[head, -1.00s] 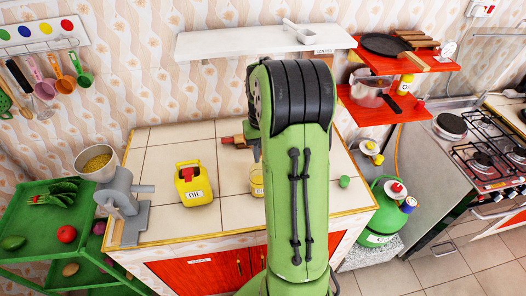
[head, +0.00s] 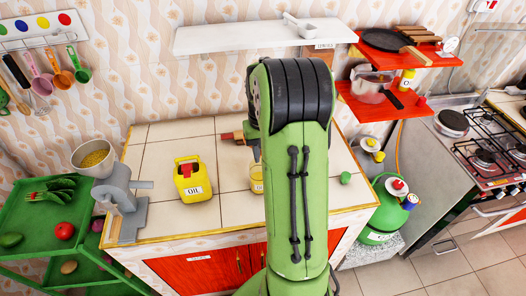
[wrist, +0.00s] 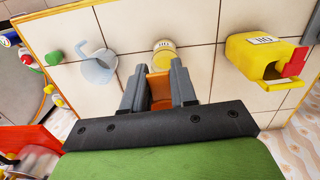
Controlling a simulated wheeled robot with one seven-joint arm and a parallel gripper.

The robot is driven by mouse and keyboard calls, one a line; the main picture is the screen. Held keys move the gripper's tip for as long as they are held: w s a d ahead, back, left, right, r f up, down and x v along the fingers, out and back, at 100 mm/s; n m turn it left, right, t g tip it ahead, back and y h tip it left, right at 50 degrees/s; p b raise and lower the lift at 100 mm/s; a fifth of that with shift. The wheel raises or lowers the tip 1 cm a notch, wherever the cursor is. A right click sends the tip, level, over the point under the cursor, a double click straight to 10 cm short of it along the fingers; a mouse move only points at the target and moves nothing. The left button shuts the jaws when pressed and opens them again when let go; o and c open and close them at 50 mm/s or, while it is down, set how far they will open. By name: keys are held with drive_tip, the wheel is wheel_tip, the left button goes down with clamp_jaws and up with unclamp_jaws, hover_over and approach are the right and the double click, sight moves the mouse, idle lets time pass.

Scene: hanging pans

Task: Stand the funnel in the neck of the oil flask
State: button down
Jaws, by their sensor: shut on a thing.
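My gripper (wrist: 158,84) is shut on an orange thing (wrist: 159,92), which seems to be the funnel. Only a part of it shows between the fingers, so its rim and spout cannot be made out. A round clear vessel with yellow contents and a label, seemingly the oil flask (wrist: 162,58), stands on the tiled counter just beyond the fingertips in the wrist view. In the head view the flask (head: 256,180) is partly hidden by my arm. The held thing looks apart from the flask, but its height above it cannot be told.
A yellow oil can (head: 192,181) with a red cap stands left of the flask. A pale jug-like vessel (wrist: 98,68) and a green item (wrist: 53,57) stand on its other side. A grey grinder (head: 122,205) is at the counter's left end. Bare tiles lie between.

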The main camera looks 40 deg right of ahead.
drive_tip(key=shift+f+b, duration=0.4)
drive_tip(key=shift+f, duration=0.2)
idle(0.3)
drive_tip(key=c, duration=0.8)
unclamp_jaws()
wheel_tip(320, 180, up, 22)
drive_tip(key=p, duration=0.8)
drive_tip(key=shift+w+d+p, duration=0.2)
drive_tip(key=shift+w+p, duration=0.1)
drive_tip(key=shift+p, duration=0.1)
drive_tip(key=shift+f, duration=0.1)
drive_tip(key=shift+a, duration=0.1)
